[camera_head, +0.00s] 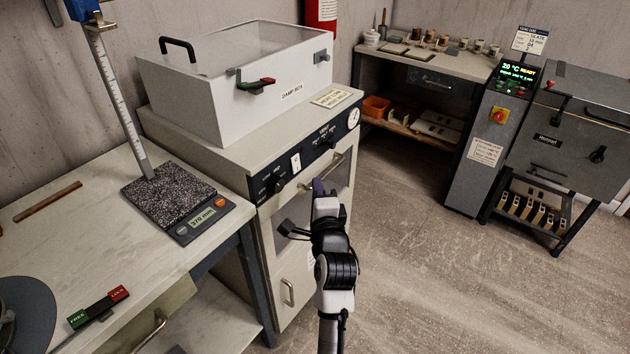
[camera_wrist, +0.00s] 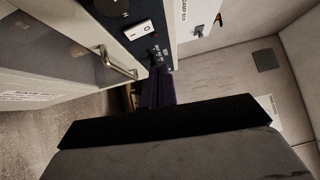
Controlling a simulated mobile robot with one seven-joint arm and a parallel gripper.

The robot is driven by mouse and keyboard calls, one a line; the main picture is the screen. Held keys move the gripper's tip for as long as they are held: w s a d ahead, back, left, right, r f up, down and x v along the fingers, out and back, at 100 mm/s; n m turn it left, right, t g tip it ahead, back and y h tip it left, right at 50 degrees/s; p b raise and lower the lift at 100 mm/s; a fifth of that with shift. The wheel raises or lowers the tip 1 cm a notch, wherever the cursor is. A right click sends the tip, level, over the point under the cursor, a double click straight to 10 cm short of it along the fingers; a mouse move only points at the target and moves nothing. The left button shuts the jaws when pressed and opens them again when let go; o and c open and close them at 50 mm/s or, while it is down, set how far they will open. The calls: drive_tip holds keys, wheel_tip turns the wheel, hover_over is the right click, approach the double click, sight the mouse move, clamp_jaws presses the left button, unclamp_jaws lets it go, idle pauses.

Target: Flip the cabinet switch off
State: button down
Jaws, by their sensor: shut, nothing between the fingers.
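The cabinet (camera_head: 300,215) is cream with a dark control panel (camera_head: 318,150) along its upper front. A small white rocker switch (camera_head: 296,163) sits on that panel, left of the middle; I cannot tell which way it is set. In the wrist view the switch (camera_wrist: 138,30) shows near the top, on the dark strip. My gripper (camera_head: 318,187) is in front of the cabinet, below and right of the switch. Its purple fingers (camera_wrist: 158,88) are shut and empty, and look apart from the switch. The wrist housing covers the lower wrist view.
A handle (camera_head: 323,173) sticks out below the panel, close to my gripper. A dark knob (camera_head: 276,184) is left of the switch and a round gauge (camera_head: 353,118) is at the panel's right end. A clear-lidded damp box (camera_head: 215,110) stands on top. Open floor (camera_head: 420,250) lies to the right.

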drive_tip(key=shift+s+d+r, duration=0.15)
drive_tip(key=shift+s, duration=0.7)
drive_tip(key=shift+s+d+r, duration=0.1)
drive_tip(key=shift+s+d, duration=0.05)
drive_tip(key=shift+s, duration=0.65)
